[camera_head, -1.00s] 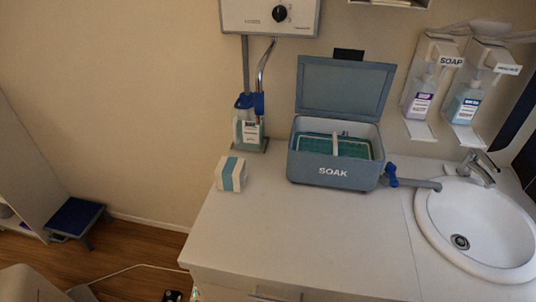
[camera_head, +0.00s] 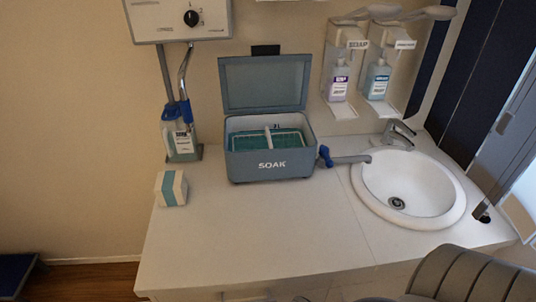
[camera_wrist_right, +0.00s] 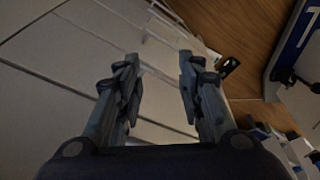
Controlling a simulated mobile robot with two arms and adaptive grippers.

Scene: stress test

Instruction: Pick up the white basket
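In the head view an open grey-blue box (camera_head: 238,165) marked SOAK stands on the white counter, its lid (camera_head: 264,84) raised. Inside it lies a teal insert (camera_head: 250,140) with a white bar (camera_head: 268,138) across the middle; this may be a basket, but I cannot tell. No plainly white basket shows. In the right wrist view my right gripper (camera_wrist_right: 157,95) is open, its two fingers apart with nothing between them. Neither gripper shows in the head view, and my left gripper is not in view.
The counter (camera_head: 255,230) is clear in front of the box. Soap dispensers (camera_head: 340,80) hang behind. A dark ribbed object (camera_head: 470,278) stands at bottom right.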

